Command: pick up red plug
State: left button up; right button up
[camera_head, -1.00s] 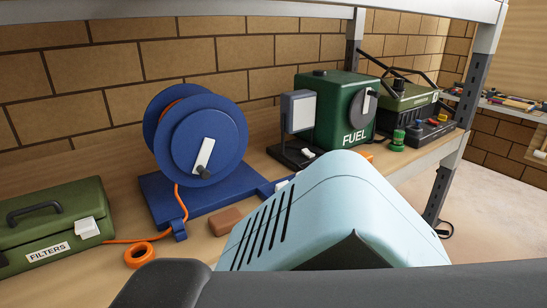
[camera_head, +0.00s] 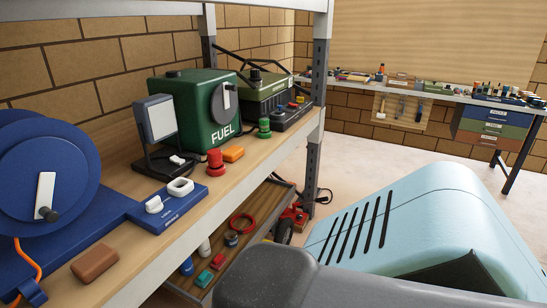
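A red plug-like piece (camera_head: 215,162), with a wide base and narrower top, stands upright on the wooden shelf (camera_head: 123,247) near its front edge. It is in front of the green fuel can (camera_head: 196,108) and just left of an orange block (camera_head: 233,154). A similar green piece (camera_head: 264,128) stands further right. Neither of my grippers shows in the head view. A light blue and dark grey part of my arm fills the lower right, apart from the red piece in the picture.
A blue reel (camera_head: 50,165), a brown block (camera_head: 95,263), a blue base with white pieces (camera_head: 168,205) and a lamp-like panel (camera_head: 159,118) share the shelf. A lower tray (camera_head: 262,241) holds small items. A workbench (camera_head: 440,93) stands behind open floor.

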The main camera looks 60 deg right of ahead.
aim_at(214, 156)
jog(key=z, duration=1.6)
jog(key=i+l+u, duration=0.1)
jog(key=u, duration=1.2)
jog(key=l+u, duration=0.4)
jog(key=k+l+u, duration=0.1)
jog(key=l+u, duration=0.3)
jog(key=k+l+u, duration=0.2)
jog(key=l, duration=0.2)
jog(key=k+l+u, duration=0.25)
jog(key=l, duration=0.15)
jog(key=k+l, duration=0.15)
jog(key=l, duration=0.2)
jog(key=k+l, duration=0.1)
jog(key=l, duration=0.25)
jog(key=k+l, duration=0.15)
jog(key=l, duration=0.2)
jog(key=k+l+u, duration=0.1)
jog(key=l, duration=0.25)
